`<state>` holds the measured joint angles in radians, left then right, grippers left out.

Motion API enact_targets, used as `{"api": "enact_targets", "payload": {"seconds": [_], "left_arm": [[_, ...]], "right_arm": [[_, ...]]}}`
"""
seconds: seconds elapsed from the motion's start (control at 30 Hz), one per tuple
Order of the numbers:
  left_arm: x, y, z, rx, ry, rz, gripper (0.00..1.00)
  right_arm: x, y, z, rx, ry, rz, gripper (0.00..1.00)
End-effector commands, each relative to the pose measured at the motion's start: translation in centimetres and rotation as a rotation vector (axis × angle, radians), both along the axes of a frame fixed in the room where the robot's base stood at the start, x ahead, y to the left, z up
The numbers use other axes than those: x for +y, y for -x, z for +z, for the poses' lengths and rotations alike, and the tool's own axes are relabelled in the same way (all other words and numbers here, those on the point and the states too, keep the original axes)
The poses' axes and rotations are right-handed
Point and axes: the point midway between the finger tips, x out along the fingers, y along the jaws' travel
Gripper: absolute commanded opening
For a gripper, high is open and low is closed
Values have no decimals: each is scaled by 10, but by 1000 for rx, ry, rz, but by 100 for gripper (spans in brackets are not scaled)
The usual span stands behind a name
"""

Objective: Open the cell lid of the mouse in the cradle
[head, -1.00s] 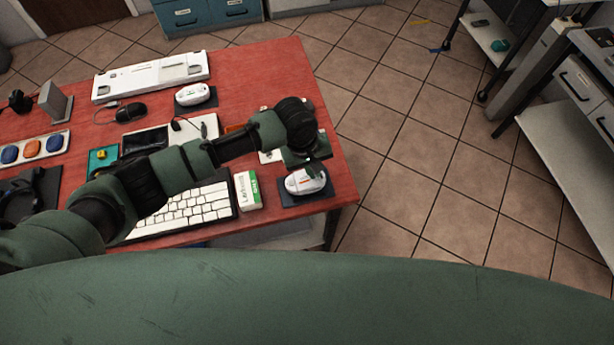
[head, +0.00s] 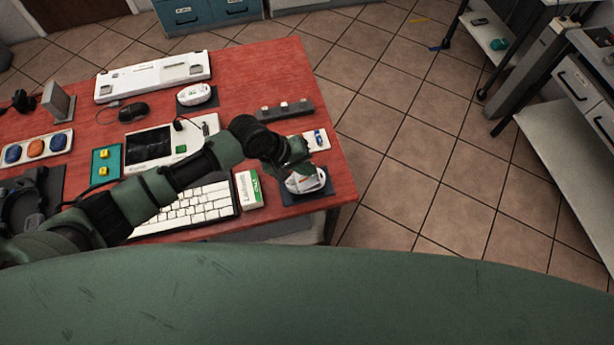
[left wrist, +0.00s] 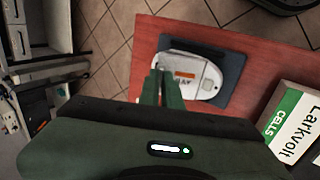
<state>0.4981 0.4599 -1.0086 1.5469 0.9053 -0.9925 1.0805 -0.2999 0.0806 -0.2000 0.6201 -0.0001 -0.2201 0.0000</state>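The mouse (head: 306,181) is white and lies in a dark cradle (head: 322,201) at the table's front right corner. In the left wrist view the mouse (left wrist: 208,76) shows an orange label on its upturned face, and the dark cradle (left wrist: 232,62) surrounds it. My left gripper (head: 300,172) is over the mouse and hides part of it. In the left wrist view my left gripper's fingers (left wrist: 162,74) are together with nothing seen between them, over the mouse's left side. Whether the tips touch it I cannot tell. My right gripper is not in view.
A white and green Larkvolt cells box (head: 249,190) stands left of the cradle, beside a white keyboard (head: 200,206). A small white tray (head: 318,140) and a dark bar (head: 286,110) lie behind. Another white mouse (head: 196,94) sits farther back. The red table's right edge is close.

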Motion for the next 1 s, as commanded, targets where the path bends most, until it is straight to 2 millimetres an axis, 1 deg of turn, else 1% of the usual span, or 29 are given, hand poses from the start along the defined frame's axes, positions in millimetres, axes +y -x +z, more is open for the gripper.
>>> {"api": "enact_targets", "payload": {"seconds": [0.3, 0.43, 0.63, 1.0], "left_arm": [[3, 2, -2, -3, 16, -1, 0], [8, 5, -4, -23, 86, 3, 0], [12, 5, 0, -52, 171, 0, 0], [13, 6, 2, -58, 188, -2, 0]], "right_arm": [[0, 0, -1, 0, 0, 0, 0], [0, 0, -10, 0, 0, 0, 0], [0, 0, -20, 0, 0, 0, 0], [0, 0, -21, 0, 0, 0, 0]]}}
